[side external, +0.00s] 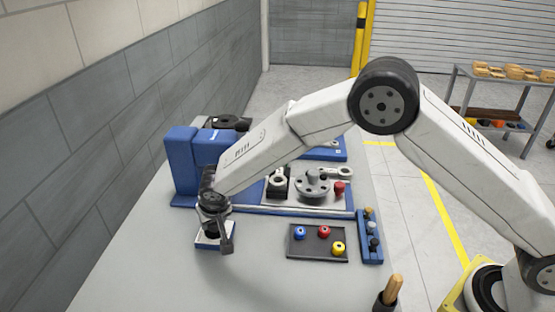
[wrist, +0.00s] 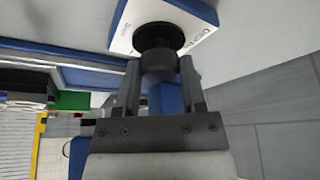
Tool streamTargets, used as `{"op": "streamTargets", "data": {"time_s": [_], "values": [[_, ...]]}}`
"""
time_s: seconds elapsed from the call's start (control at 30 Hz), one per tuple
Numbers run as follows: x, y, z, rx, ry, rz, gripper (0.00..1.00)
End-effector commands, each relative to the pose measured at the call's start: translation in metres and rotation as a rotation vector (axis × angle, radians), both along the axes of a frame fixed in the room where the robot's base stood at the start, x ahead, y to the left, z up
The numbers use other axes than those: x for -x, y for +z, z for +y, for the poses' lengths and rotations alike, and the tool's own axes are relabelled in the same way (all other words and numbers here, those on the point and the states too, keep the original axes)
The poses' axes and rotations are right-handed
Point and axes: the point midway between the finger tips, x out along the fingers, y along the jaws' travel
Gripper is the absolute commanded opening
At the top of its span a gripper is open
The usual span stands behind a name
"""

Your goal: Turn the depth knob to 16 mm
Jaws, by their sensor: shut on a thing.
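The depth knob (wrist: 158,62) is a dark round knob on a white-faced panel (wrist: 122,27) with small lettering, seen in the wrist view. My gripper (wrist: 160,80) has one finger on each side of the knob and is shut on it. In the side external view my gripper (side external: 222,232) is at the blue and white block (side external: 203,241) at the front left of the table. The knob is hidden there behind my wrist and gripper. Any scale or pointer reading is too small or hidden to tell.
A blue machine (side external: 181,160) stands just behind my gripper. A blue-edged fixture with a grey round part (side external: 312,184) lies to the right. A dark tray (side external: 317,243) holds red, blue and yellow pieces. The grey table (side external: 150,270) is clear in front and left.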

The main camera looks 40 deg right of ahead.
Motion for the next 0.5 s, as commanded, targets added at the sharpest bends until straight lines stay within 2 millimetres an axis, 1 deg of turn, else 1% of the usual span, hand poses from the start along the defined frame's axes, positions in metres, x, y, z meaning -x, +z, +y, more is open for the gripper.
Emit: {"op": "streamTargets", "data": {"time_s": [0.3, 0.5], "values": [[-0.0007, 0.0007, 0.0019, 0.000, -0.208, -0.001, 0.00], [-0.0009, 0.0010, 0.0026, -0.001, -0.313, -0.001, 0.00]]}}
